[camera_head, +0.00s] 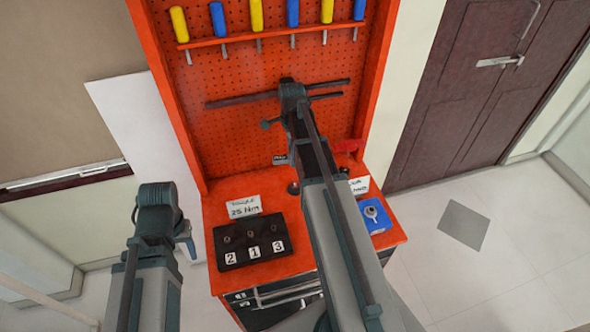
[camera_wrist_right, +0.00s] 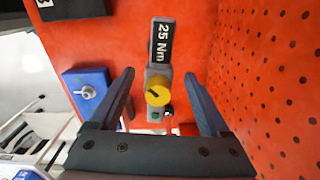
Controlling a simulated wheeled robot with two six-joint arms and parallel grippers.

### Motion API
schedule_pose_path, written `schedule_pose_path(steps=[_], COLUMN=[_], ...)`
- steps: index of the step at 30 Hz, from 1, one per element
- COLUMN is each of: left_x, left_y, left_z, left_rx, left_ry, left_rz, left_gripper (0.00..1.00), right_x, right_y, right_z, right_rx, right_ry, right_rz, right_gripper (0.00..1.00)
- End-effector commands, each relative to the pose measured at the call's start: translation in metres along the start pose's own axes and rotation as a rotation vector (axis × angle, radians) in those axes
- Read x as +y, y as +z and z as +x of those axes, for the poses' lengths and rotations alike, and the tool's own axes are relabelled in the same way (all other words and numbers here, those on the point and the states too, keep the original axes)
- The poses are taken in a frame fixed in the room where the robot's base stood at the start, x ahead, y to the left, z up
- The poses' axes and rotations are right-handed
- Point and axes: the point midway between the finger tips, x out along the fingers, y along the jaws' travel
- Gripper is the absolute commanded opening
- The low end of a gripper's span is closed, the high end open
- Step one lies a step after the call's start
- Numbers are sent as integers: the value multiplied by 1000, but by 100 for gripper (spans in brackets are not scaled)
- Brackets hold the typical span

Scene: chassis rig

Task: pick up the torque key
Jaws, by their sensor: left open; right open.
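In the right wrist view a grey tool with a black "25 Nm" label and a yellow dial (camera_wrist_right: 158,92) lies on the red bench; I take it for the torque key. My left gripper (camera_head: 187,240) is open and empty, left of the bench.
A black block (camera_head: 253,241) numbered 2, 1, 3 and a blue block (camera_head: 374,215) with a round fitting stand on the bench. A card reading 25 Nm (camera_head: 244,207) is behind the black block. The red pegboard (camera_head: 235,75) rises behind, with screwdrivers in a rack.

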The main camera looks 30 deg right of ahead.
Motion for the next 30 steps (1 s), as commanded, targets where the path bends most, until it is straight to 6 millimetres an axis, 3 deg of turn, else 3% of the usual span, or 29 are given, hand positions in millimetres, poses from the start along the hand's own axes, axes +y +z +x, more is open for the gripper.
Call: schedule_pose_path(steps=[1, 3, 14, 24, 30], left_x=[1, 2, 2, 6, 6], left_y=[-1, -1, -1, -4, -4], left_z=[13, 16, 24, 65, 68], left_rx=[0, 0, 0, 0, 0], left_ry=[0, 0, 0, 0, 0], left_rz=[0, -1, -1, -2, -2], left_gripper=[55, 55, 55, 55, 55], right_x=[0, 0, 0, 1, 1], right_y=[0, 0, 0, -2, -2], right_z=[13, 16, 24, 65, 68], right_rx=[0, 0, 0, 0, 0], right_ry=[0, 0, 0, 0, 0], right_rz=[0, 0, 0, 0, 0], right_gripper=[80, 80, 80, 80, 80])
